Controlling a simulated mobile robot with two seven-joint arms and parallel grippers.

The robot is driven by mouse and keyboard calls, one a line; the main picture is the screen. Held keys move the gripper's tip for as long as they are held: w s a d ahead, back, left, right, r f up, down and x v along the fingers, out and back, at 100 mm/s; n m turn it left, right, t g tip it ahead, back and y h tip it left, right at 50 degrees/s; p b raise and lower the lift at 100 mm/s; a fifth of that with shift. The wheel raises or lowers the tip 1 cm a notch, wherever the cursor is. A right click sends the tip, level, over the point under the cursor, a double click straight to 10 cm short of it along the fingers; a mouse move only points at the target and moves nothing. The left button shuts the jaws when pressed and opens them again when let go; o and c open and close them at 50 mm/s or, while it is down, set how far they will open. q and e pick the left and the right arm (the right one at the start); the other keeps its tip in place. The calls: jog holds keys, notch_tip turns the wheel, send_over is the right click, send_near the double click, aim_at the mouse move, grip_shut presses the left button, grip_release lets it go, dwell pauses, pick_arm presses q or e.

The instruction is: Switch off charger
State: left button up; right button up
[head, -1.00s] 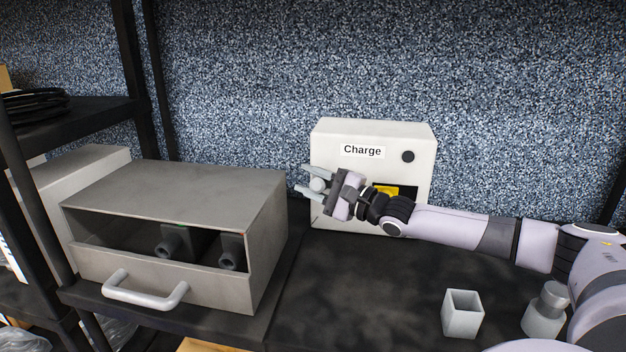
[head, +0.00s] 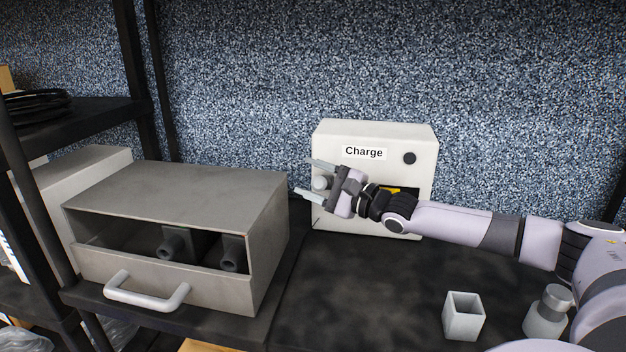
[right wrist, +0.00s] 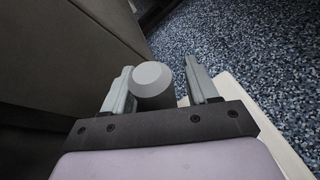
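The charger is a white box (head: 385,138) with a "Charge" label and a dark round button (head: 409,158) at its upper right, standing against the speckled wall. A grey knob (head: 320,183) sticks out at its left front. My right gripper (head: 311,179) is open in front of the charger, its fingers on either side of the knob. In the right wrist view the grey knob (right wrist: 152,82) stands between the two fingers (right wrist: 160,88), closer to the left one, with a gap at the right one. My arm hides part of a yellow label (head: 397,190). My left gripper is not in view.
A grey metal box (head: 180,190) with a handled drawer (head: 146,292) and dark fittings inside stands left of the charger. A small square grey cup (head: 463,318) and a grey bottle-like part (head: 547,312) stand at the right. The dark tabletop between is clear.

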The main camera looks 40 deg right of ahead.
aim_at(328, 186)
jog(key=shift+s+f, duration=0.1)
jog(key=shift+v, duration=3.45)
